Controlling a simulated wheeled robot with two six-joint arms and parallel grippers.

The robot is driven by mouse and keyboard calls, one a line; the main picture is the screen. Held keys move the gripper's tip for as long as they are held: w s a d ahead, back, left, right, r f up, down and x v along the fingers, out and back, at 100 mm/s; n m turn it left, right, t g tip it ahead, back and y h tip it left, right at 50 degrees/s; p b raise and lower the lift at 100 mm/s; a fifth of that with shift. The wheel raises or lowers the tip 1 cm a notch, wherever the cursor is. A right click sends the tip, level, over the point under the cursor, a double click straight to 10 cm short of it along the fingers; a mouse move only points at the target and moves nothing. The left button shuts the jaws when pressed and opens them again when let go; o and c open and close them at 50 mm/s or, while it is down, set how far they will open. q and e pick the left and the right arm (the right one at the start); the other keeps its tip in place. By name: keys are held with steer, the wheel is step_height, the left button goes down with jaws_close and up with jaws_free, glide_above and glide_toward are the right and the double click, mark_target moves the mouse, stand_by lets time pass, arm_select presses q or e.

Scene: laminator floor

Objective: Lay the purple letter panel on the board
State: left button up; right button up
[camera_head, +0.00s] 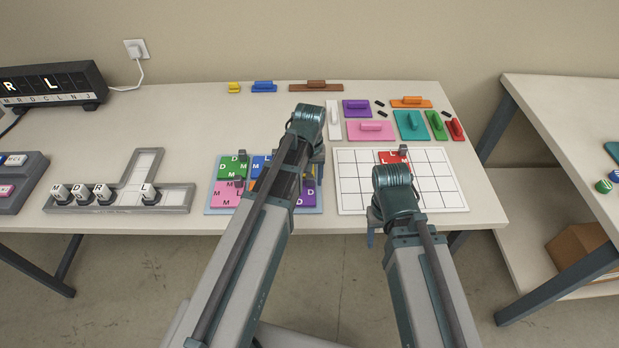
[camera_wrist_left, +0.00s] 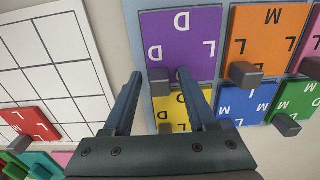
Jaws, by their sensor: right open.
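The purple letter panel (camera_head: 307,197), marked D and L, lies at the right front of the light-blue tray (camera_head: 222,212). In the left wrist view the purple panel (camera_wrist_left: 180,38) has a grey knob (camera_wrist_left: 159,88) at its near edge. My left gripper (camera_wrist_left: 158,76) is open, its fingers on either side of that knob with gaps showing. The head view hides most of this gripper behind my arm. The white gridded board (camera_head: 441,170) is right of the tray, with a red panel (camera_head: 389,157) in its back row. My right gripper (camera_head: 371,232) is open by the board's front edge, partly hidden.
Green (camera_wrist_left: 296,98), blue (camera_wrist_left: 240,101), orange (camera_wrist_left: 268,38) and yellow (camera_wrist_left: 178,110) panels lie close by in the tray. Coloured handled blocks, such as a pink one (camera_head: 369,131), lie behind the board. A grey track (camera_head: 172,196) with letter cubes stands at left.

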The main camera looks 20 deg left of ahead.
arm_select(q)
steer(key=shift+r, duration=0.1)
step_height(320, 180, up, 12)
steer(key=p, duration=1.2)
steer(key=s+d+m+y, duration=0.1)
steer(key=s+d+m, duration=0.6)
steer(key=s+d, duration=0.3)
steer(key=s, duration=0.4)
steer(key=shift+s+d+r, duration=0.15)
steer(key=shift+d, duration=0.1)
